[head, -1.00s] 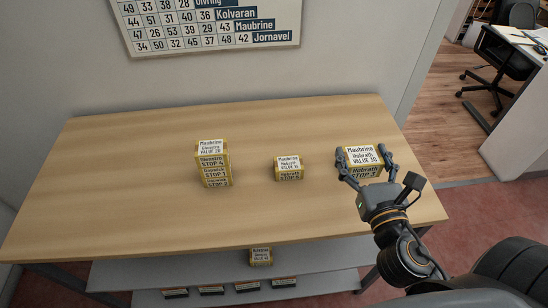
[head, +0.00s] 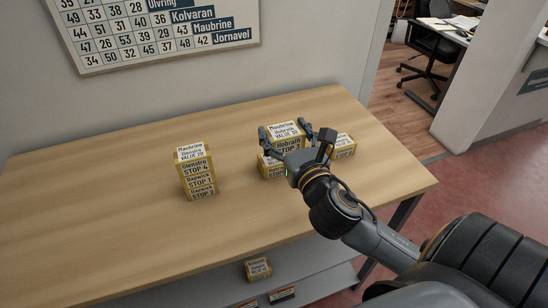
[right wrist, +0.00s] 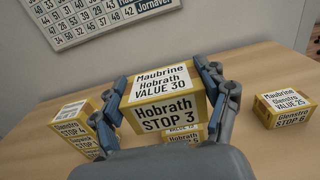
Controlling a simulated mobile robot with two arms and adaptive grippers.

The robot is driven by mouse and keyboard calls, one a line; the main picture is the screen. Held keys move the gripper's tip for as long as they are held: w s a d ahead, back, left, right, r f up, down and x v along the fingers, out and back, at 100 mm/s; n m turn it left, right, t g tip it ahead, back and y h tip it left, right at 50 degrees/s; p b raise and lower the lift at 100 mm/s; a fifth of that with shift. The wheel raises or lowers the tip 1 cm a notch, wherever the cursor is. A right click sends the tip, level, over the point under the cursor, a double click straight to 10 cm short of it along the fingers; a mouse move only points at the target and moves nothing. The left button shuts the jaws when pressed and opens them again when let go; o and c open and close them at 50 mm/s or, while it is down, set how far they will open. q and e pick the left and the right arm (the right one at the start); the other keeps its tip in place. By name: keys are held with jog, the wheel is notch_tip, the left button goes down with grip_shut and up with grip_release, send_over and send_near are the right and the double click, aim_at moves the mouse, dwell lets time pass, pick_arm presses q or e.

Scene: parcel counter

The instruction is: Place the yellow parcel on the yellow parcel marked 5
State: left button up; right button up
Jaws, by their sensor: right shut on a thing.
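My right gripper (head: 288,143) is shut on a yellow parcel (head: 285,130) reading Hobrath STOP 3, VALUE 30. It shows large in the right wrist view (right wrist: 158,103), between the two fingers. Below it on the table is another yellow parcel (head: 268,170), mostly hidden by the held parcel and gripper; in the right wrist view its label (right wrist: 188,134) starts with Hobrath, its stop number unclear. The held parcel looks over this lower one; I cannot tell whether they touch. My left gripper is not in view.
A yellow stack (head: 197,173) reading STOP 4, STOP 1 and STOP 2 stands at left. A yellow parcel (right wrist: 284,109) reading Glenstro STOP 6 sits close on the right. Another parcel (head: 257,269) is on the shelf below. The wooden table (head: 90,200) is clear at left.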

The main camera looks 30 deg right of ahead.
jog(key=w+f, duration=0.2)
jog(key=w+d+f, duration=0.1)
jog(key=w+f, duration=0.2)
jog(key=shift+w+d+f+b, duration=0.1)
jog(key=shift+d+f+b, duration=0.05)
jog(key=shift+f+b, duration=0.2)
jog(key=f, duration=0.3)
jog(key=shift+w+f+b, duration=0.1)
jog(key=shift+w+b, duration=0.15)
jog(key=shift+b, duration=0.15)
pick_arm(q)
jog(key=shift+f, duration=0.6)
pick_arm(e)
jog(key=shift+f, duration=0.15)
jog(key=shift+f, duration=0.15)
jog(key=o, duration=1.4)
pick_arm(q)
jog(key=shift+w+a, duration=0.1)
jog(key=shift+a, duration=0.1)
